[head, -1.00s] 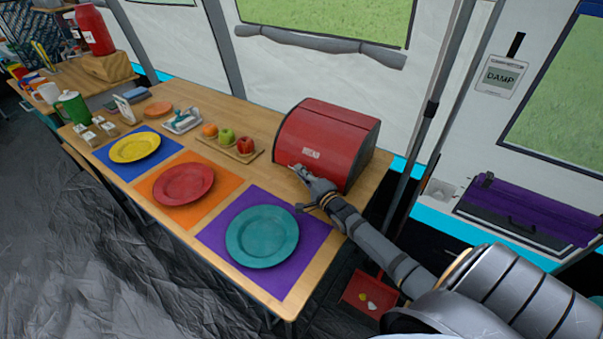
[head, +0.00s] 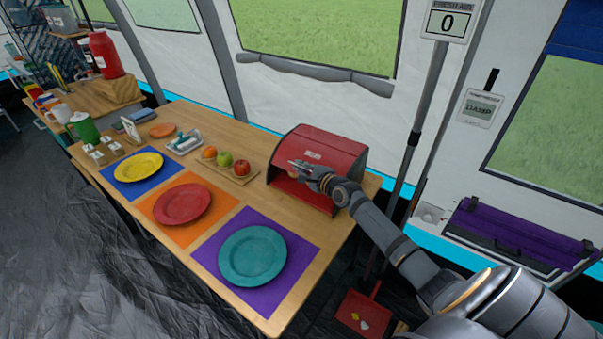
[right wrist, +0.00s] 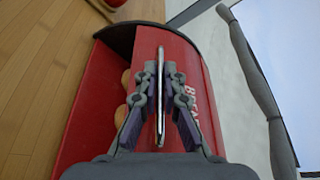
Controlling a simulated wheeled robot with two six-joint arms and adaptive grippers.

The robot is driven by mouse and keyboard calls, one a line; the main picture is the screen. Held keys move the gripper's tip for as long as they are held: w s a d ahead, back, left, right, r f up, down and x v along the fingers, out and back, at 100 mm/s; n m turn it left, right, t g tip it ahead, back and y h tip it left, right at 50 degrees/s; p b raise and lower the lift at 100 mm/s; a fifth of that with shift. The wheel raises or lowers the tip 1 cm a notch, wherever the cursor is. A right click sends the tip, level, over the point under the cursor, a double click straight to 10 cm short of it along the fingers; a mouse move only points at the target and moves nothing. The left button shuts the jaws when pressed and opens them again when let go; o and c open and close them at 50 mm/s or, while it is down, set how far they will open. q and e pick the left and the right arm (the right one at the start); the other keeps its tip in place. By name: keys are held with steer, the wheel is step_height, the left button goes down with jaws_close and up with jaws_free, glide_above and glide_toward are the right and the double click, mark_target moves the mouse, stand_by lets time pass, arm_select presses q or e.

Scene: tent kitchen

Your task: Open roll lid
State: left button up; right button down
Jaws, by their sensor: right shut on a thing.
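The red bread box (head: 325,141) stands at the back right of the wooden table. Its roll lid is raised at the front, leaving a dark opening below the edge. My right gripper (head: 297,168) is at the lid's front edge. In the right wrist view, its fingers (right wrist: 160,75) are shut on the thin silver handle (right wrist: 160,110) of the lid, beside partly hidden lettering. Brown rounded things (right wrist: 126,78) show inside the box, partly hidden by a finger. My left gripper is not in view.
Fruit stands on a small board (head: 242,181) left of the box. A teal plate (head: 252,255) lies on a purple mat in front, with red (head: 183,204) and yellow (head: 138,167) plates further left. A pole (head: 412,140) stands right of the table.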

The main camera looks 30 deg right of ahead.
mark_target(315, 152)
steer(key=d+r+m, duration=0.1)
steer(key=d, duration=0.1)
steer(key=w+d+r+m+g+y+p, duration=0.1)
steer(key=w+d+r+m, duration=0.1)
steer(key=d+r, duration=0.1)
steer(key=shift+w+d+r+p, duration=0.1)
steer(key=shift+w+d+p, duration=0.1)
steer(key=shift+d+p, duration=0.15)
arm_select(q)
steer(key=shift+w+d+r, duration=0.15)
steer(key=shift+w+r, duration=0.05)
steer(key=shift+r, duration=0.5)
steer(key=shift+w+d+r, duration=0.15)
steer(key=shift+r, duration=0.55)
arm_select(e)
steer(key=shift+w+d+r+m+g+y, duration=0.2)
steer(key=shift+d+m+g+y, duration=0.1)
steer(key=shift+d, duration=0.2)
steer(key=shift+w+d+r+m+g+y, duration=0.1)
steer(key=shift+w+d+m+g+y, duration=0.15)
steer(key=shift+d, duration=0.2)
steer(key=c, duration=1.5)
jaws_free()
steer(key=shift+f, duration=0.1)
